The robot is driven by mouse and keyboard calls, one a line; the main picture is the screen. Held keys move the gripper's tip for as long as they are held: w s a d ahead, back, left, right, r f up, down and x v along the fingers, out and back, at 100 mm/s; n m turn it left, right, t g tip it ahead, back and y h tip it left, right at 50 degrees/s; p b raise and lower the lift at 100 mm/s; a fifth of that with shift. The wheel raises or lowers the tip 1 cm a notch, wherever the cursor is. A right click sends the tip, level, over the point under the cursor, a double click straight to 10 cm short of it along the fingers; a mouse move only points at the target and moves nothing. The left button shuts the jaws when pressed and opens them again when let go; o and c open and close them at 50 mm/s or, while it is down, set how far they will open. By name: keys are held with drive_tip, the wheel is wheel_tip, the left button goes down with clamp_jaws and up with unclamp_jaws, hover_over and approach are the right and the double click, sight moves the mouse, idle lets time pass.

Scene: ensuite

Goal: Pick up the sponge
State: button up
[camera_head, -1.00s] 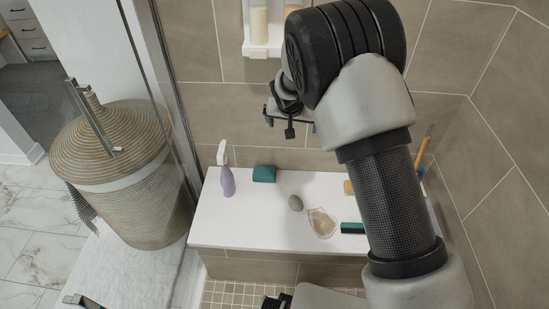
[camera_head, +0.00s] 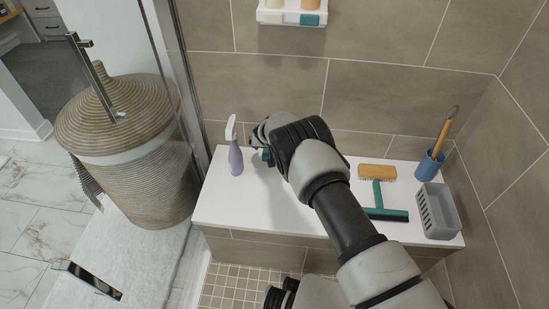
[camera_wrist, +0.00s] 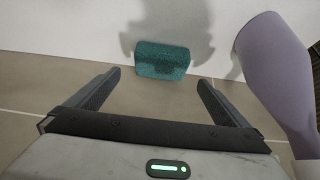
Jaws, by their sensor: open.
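The sponge (camera_wrist: 162,60) is a teal block on the white ledge, just beyond the fingertips and roughly centred between them in the wrist view. In the head view only a small teal edge of the sponge (camera_head: 265,155) shows beside my gripper; the rest is hidden by my arm. My gripper (camera_wrist: 159,77) is open and empty, its two fingers spread wider than the sponge. In the head view my gripper (camera_head: 258,142) is over the back left of the ledge, mostly hidden by my wrist. I see no contact with the sponge.
A lilac spray bottle (camera_head: 236,158) stands close beside my gripper; it also fills the right of the wrist view (camera_wrist: 272,75). The white ledge (camera_head: 225,205) also holds a wooden brush (camera_head: 377,172), teal squeegee (camera_head: 386,214), blue cup (camera_head: 429,167) and grey basket (camera_head: 438,212). The tiled wall (camera_head: 275,90) is behind.

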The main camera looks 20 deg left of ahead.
drive_tip(key=shift+w+f, duration=0.35)
drive_tip(key=shift+f, duration=0.2)
drive_tip(key=b+x, duration=0.1)
drive_tip(key=x, duration=0.1)
drive_tip(key=b+x, duration=0.2)
drive_tip(key=shift+s+f, duration=0.25)
drive_tip(key=shift+f, duration=0.1)
drive_tip(key=shift+w+a+f+b, duration=0.1)
drive_tip(key=shift+w+f+b, duration=0.25)
drive_tip(key=shift+b, duration=0.3)
drive_tip(key=shift+r, duration=0.15)
drive_tip(key=c, duration=1.2)
